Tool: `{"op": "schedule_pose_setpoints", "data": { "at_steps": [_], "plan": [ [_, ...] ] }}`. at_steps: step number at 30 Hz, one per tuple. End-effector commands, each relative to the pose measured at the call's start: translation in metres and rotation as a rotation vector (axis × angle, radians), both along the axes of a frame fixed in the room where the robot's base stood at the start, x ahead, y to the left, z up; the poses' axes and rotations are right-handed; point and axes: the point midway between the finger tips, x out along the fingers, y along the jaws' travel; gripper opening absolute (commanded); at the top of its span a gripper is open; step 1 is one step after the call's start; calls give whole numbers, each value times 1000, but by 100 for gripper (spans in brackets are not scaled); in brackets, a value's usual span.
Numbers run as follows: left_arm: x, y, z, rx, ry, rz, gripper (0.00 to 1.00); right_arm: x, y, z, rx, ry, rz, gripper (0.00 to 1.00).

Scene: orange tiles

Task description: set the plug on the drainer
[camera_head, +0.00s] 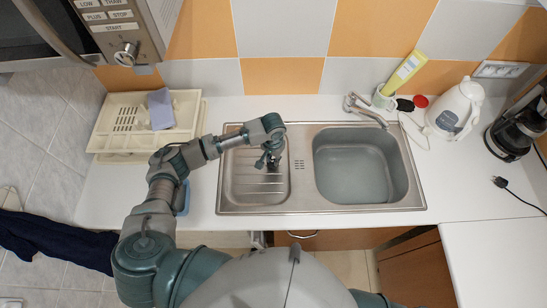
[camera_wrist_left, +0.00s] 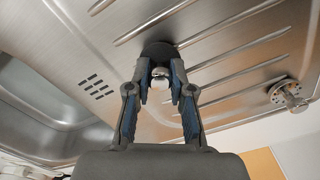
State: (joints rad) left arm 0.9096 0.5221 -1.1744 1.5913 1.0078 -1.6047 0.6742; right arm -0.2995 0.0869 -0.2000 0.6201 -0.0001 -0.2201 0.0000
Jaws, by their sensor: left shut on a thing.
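The drainer (camera_head: 248,190) is the ridged steel panel to the left of the sink bowl; its grooves also fill much of the left wrist view (camera_wrist_left: 222,62). My left gripper (camera_head: 267,161) is over the drainer's upper right part. In the left wrist view its fingers (camera_wrist_left: 160,82) are closed around the small metal knob of the plug. The plug (camera_wrist_left: 157,49) is a dark round disc lying close against the ridged surface; I cannot tell whether it touches. In the head view the plug is mostly hidden by the gripper. My right gripper is not in view.
The sink bowl (camera_head: 362,170) is right of the drainer, with a tap (camera_head: 366,109) behind it. A cream dish rack (camera_head: 120,128) stands at the left. A white kettle (camera_head: 457,108) and a coffee maker (camera_head: 515,130) stand at the right. The lower drainer is clear.

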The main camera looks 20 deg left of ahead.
Motion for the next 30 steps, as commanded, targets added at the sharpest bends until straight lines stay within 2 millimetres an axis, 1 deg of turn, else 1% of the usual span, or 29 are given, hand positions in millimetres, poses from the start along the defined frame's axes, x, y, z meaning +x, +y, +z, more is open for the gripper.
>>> {"op": "schedule_pose_setpoints", "data": {
  "at_steps": [3, 9, 10, 13, 14, 17, 20, 23, 26, 29, 30],
  "plan": [
    [0, 1, -3, -1, 0, 1, 0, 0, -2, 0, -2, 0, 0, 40],
    [0, 0, -7, -1, 0, 1, 0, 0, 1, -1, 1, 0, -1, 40],
    [0, 0, -7, -1, 0, 1, 24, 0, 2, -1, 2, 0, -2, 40],
    [0, 0, -7, 0, 0, 0, 49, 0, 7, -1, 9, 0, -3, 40],
    [0, 0, -7, 0, 0, 0, 51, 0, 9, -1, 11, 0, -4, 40],
    [0, -1, -6, 0, 0, 0, 51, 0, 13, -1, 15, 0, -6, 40],
    [0, -1, -7, 0, 0, 0, 51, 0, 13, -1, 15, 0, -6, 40],
    [0, 0, -5, 0, -1, 0, 51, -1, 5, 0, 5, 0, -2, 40],
    [1, -1, 4, -2, -3, 0, 51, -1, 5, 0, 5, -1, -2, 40],
    [1, -1, 22, -2, -5, -1, 51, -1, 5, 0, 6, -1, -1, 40],
    [1, -1, 31, -2, -4, -2, 51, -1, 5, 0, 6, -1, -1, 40]
  ]
}}
